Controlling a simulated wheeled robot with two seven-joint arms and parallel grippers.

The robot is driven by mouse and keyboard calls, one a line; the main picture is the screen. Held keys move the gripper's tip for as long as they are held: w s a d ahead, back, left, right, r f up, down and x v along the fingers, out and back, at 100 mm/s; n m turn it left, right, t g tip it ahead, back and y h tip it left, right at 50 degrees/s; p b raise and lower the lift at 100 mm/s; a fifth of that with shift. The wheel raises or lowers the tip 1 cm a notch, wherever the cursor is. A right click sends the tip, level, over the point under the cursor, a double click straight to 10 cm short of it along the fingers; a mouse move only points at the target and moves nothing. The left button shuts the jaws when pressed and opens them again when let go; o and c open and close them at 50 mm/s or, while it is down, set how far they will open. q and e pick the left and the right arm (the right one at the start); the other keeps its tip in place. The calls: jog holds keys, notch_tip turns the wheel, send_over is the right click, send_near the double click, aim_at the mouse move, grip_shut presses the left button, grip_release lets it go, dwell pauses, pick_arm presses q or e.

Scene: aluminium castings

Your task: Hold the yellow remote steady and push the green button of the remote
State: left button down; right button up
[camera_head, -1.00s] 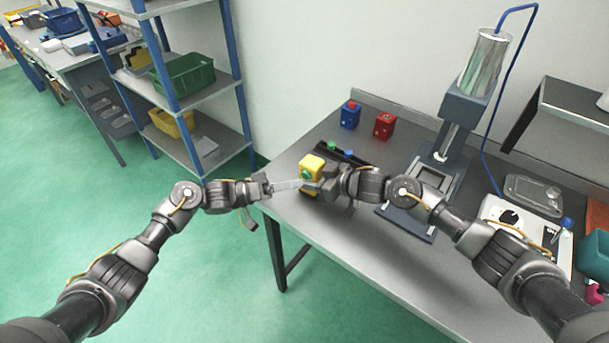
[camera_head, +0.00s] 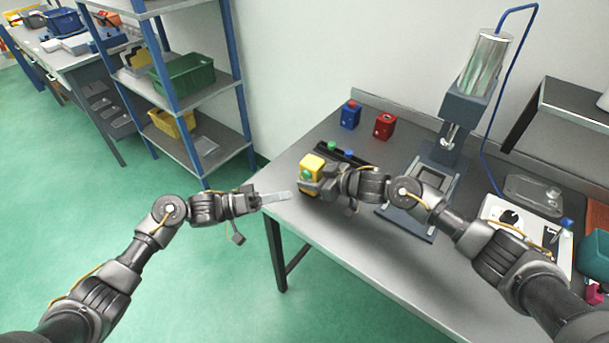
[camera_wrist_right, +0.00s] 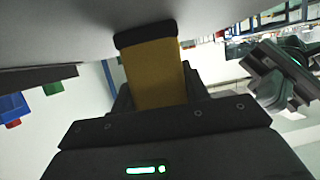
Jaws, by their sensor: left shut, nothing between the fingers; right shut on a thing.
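The yellow remote (camera_head: 312,163) is held above the near-left part of the table, its green button (camera_head: 307,175) facing left toward my left arm. My right gripper (camera_head: 322,178) is shut on it from the right. In the right wrist view the yellow remote (camera_wrist_right: 155,75) stands between the dark fingers, with a black end. My left gripper (camera_head: 284,197) is shut and empty, its pale fingertips left of and below the remote, with a small gap between. The left gripper also shows at the right of the wrist view (camera_wrist_right: 275,80).
A blue box (camera_head: 350,117) and a red box (camera_head: 384,126), each with a button, stand at the table's back. A dark holder with green and blue buttons (camera_head: 345,153) lies behind the remote. A press (camera_head: 460,110) stands to the right. Shelving (camera_head: 195,108) is at the left.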

jog(key=o, duration=1.1)
jog(key=shift+o, duration=0.2)
